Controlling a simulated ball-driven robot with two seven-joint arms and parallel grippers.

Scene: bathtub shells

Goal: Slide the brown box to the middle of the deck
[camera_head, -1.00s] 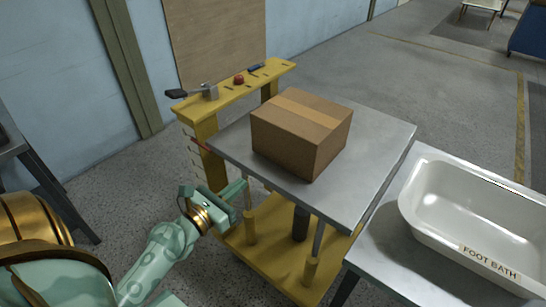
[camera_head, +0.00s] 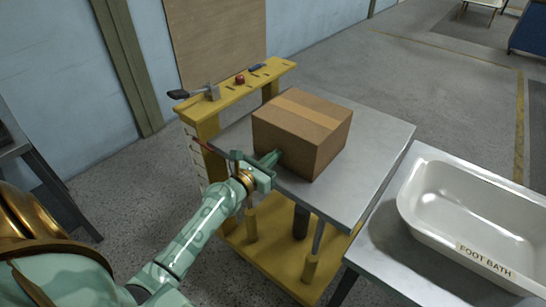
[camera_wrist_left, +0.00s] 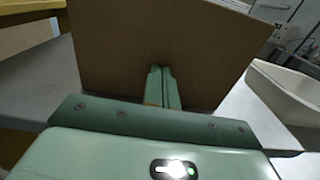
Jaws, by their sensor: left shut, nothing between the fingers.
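The brown box (camera_head: 300,132) is a closed carton with a lighter tape strip along its top. It sits upright on the grey metal deck (camera_head: 375,165) of a yellow lift table, towards the deck's left and back part. My left gripper (camera_head: 276,158) is shut and empty, its fingertips at the lower left part of the box's near-left face. In the left wrist view the shut fingers (camera_wrist_left: 161,88) point at the box's plain brown side (camera_wrist_left: 165,40); they look close to or touching it, and I cannot tell which. My right gripper is not in view.
The lift's yellow control rail (camera_head: 235,90) with a red button (camera_head: 240,79) and a lever stands behind the deck. A table with a white tub (camera_head: 470,215) marked FOOT BATH stands at the right. The deck right of the box is bare.

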